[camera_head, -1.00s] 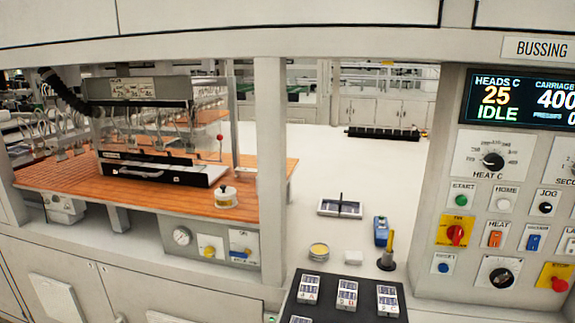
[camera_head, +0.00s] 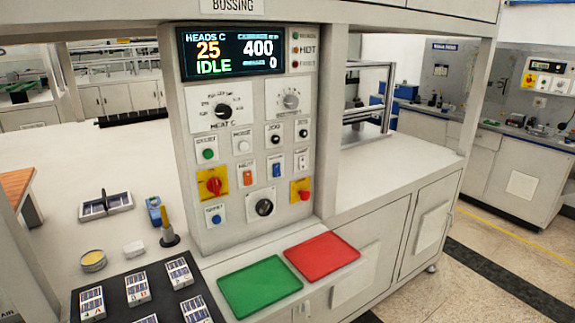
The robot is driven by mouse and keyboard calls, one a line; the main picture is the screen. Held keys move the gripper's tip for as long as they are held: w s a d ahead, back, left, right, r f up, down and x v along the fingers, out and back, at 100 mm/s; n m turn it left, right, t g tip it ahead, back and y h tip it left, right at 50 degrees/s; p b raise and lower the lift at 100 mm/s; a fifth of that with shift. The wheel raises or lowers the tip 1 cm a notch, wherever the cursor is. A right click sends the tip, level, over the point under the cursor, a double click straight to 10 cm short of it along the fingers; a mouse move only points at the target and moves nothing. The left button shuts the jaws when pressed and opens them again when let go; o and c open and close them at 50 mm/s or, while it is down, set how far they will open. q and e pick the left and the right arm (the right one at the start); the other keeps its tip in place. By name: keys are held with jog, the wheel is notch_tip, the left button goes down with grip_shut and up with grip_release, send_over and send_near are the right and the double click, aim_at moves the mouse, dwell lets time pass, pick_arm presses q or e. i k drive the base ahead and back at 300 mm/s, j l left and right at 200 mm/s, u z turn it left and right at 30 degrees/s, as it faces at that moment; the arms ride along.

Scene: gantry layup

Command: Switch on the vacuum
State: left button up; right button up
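The control panel (camera_head: 252,150) stands left of the middle in the head view. Its lower rows hold an orange rocker switch (camera_head: 248,175), a blue rocker switch (camera_head: 277,170) and a white rocker switch (camera_head: 302,160). The small labels above them are too blurred to read surely, so I cannot tell which one is for the vacuum, nor its position. The display (camera_head: 241,54) reads HEADS C 25, IDLE, 400 and 0. Neither of my grippers is in view.
Below the panel lie a green tray (camera_head: 259,287) and a red tray (camera_head: 321,257). A black mat (camera_head: 110,295) with several small boxes is at lower left. A red knob on yellow (camera_head: 214,185) and another red knob (camera_head: 304,195) flank the lower panel. The right counter (camera_head: 400,165) is clear.

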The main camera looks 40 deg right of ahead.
aim_at(276, 168)
jog(key=z, duration=1.1)
